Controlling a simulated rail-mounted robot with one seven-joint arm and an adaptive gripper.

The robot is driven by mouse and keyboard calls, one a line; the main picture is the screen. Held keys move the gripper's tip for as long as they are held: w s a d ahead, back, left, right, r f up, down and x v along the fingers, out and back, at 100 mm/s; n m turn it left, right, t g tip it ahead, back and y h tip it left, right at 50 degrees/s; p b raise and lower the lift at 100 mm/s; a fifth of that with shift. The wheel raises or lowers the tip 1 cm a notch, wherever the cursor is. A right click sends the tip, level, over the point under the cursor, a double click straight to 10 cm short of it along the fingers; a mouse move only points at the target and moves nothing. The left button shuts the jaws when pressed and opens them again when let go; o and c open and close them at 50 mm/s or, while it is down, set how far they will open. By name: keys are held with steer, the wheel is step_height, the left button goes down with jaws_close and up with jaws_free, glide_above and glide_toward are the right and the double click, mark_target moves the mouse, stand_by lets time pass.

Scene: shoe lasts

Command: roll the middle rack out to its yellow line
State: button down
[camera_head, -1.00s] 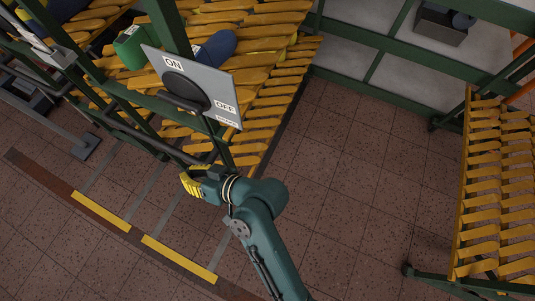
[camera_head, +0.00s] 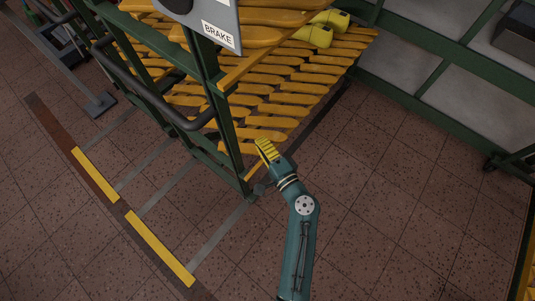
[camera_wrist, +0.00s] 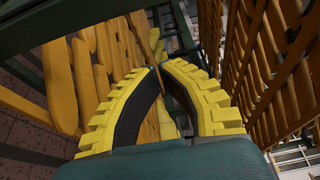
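The rack in front of me has a green frame (camera_head: 225,125) and slatted rows of orange-yellow shoe lasts (camera_head: 285,98). A grey panel (camera_head: 218,28) marked BRAKE is on its front, cut off at the top. A dark handle bar (camera_head: 150,95) runs along its front. A yellow line (camera_head: 160,247) lies on the floor ahead of the rack, with clear floor between. My gripper (camera_head: 264,147) is by the rack's near right corner, away from the handle. In the wrist view its yellow-padded fingers (camera_wrist: 160,68) converge at the tips, with nothing seen between them; lasts are beyond.
A second yellow line (camera_head: 95,173) lies farther left. Grey floor strips (camera_head: 220,237) run from the rack to the lines. A grey foot plate (camera_head: 100,104) stands on the left. Another rack's edge (camera_head: 525,265) shows at lower right. The tiled floor right of my arm is free.

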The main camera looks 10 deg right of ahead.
steer(key=a, duration=0.2)
steer(key=w+a+b, duration=0.1)
steer(key=a, duration=0.1)
steer(key=shift+w+a, duration=0.1)
steer(key=shift+a, duration=0.25)
steer(key=shift+a, duration=0.15)
